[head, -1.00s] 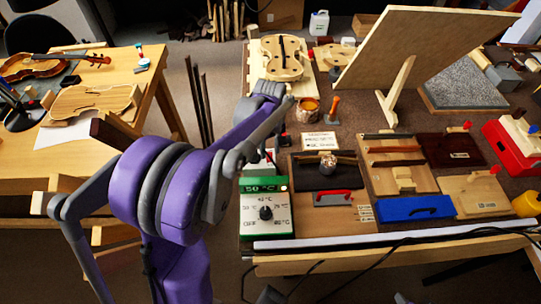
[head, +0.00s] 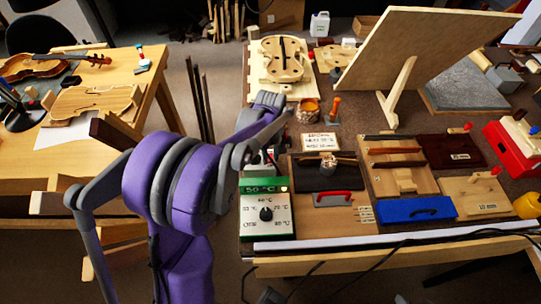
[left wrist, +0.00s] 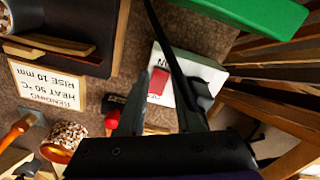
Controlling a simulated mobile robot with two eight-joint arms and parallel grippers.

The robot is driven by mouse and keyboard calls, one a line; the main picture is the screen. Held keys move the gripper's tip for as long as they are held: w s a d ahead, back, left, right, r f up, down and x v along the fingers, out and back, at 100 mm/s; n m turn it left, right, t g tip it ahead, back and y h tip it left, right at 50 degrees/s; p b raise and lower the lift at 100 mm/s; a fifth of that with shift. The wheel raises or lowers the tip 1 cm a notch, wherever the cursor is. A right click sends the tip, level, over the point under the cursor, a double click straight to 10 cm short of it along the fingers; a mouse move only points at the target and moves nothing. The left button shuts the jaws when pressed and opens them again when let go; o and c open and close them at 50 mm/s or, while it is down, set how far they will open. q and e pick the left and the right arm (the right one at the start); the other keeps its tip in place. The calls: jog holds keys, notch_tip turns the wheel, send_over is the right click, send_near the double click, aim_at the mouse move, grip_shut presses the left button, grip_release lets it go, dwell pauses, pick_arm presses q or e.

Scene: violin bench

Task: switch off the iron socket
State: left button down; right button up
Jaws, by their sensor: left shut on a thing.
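The iron socket (left wrist: 181,93) is a white block with a red switch (left wrist: 158,82) and a black plug (left wrist: 205,90) with a black cable, in the left wrist view. In the head view it is largely hidden behind my arm, behind the green and white heater box (head: 266,212). My left gripper (left wrist: 165,82) points down at the socket, one finger on each side of the red switch, and is shut on it. The exact contact at the fingertips is hard to make out. The switch's on or off position cannot be told. My right gripper is not in view.
An orange-handled tool (head: 334,107) stands behind. A red-handled scraper (head: 333,199) and a blue box (head: 415,208) lie right of the heater.

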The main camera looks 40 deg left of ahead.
aim_at(270, 153)
pick_arm(q)
jog(key=shift+w+a+g+h+b, duration=0.25)
jog(key=shift+g+h+b, duration=0.15)
jog(key=shift+g+h, duration=0.3)
jog(key=shift+r+g+h, duration=0.15)
jog(key=shift+g+h, duration=0.15)
jog(key=shift+g, duration=0.1)
jog(key=c, duration=0.9)
grip_release()
jog(key=shift+o, duration=0.2)
jog(key=v, duration=1.1)
jog(key=shift+p, duration=0.3)
